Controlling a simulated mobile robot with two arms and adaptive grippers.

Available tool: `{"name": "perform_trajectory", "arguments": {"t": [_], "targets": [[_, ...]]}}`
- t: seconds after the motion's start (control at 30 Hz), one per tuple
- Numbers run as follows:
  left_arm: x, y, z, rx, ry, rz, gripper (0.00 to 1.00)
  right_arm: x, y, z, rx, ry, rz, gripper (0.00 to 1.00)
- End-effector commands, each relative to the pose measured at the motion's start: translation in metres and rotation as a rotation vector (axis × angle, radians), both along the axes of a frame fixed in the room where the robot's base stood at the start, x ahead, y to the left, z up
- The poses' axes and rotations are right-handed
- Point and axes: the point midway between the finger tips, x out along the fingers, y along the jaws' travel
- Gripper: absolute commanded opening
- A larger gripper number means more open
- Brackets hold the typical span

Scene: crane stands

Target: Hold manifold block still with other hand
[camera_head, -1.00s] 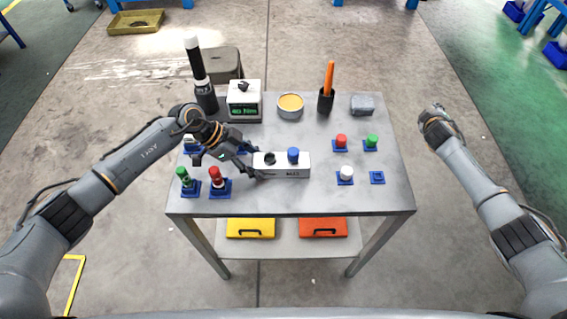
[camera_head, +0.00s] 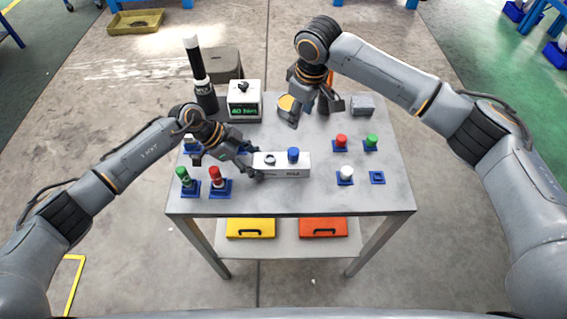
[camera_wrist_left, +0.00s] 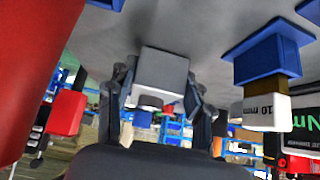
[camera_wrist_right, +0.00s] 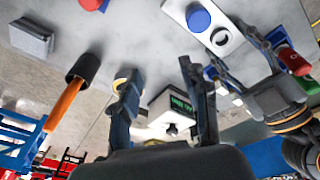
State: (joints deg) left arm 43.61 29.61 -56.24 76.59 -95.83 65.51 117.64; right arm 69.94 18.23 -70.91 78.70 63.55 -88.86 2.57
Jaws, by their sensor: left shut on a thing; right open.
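The manifold block (camera_head: 296,171) is a pale oblong block on the table with a blue cap (camera_head: 293,155) and a dark round port (camera_head: 270,158) on top. My left gripper (camera_head: 254,162) is shut on its left end. The left wrist view shows the block (camera_wrist_left: 163,67) between the two fingers (camera_wrist_left: 156,100). My right gripper (camera_head: 315,108) is open and empty above the table's back part, behind the block and near the yellow-topped bowl. In the right wrist view, the block (camera_wrist_right: 232,47) lies beyond the open fingers (camera_wrist_right: 160,88), apart from them.
A tester with a green display (camera_head: 244,101) and a black-and-white tool (camera_head: 205,95) stand back left. A black cup (camera_head: 325,105), partly hidden, and a grey box (camera_head: 362,105) stand back right. Capped parts in blue holders flank the block. An empty blue holder (camera_head: 377,177) is at right.

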Motion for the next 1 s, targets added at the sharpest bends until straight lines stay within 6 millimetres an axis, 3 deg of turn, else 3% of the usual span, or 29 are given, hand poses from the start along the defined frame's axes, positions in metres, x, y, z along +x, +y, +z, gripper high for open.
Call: {"name": "perform_trajectory", "arguments": {"t": [0.1, 0.2, 0.37, 1.0], "targets": [[0.0, 0.0, 0.0, -0.001, -0.001, 0.001, 0.09, -0.03, 0.013, 0.012, -0.046, 0.082, 0.07, 0.45], [0.0, 0.0, 0.0, -0.001, -0.001, 0.001, 0.09, -0.047, 0.017, 0.017, -0.076, 0.13, 0.105, 0.45], [0.0, 0.0, 0.0, -0.001, -0.001, 0.001, 0.09, -0.057, 0.018, 0.015, -0.093, 0.161, 0.125, 0.45], [0.001, 0.0, 0.0, 0.0, -0.001, 0.001, 0.09, -0.057, 0.019, -0.062, -0.09, 0.16, 0.124, 0.45]]}}
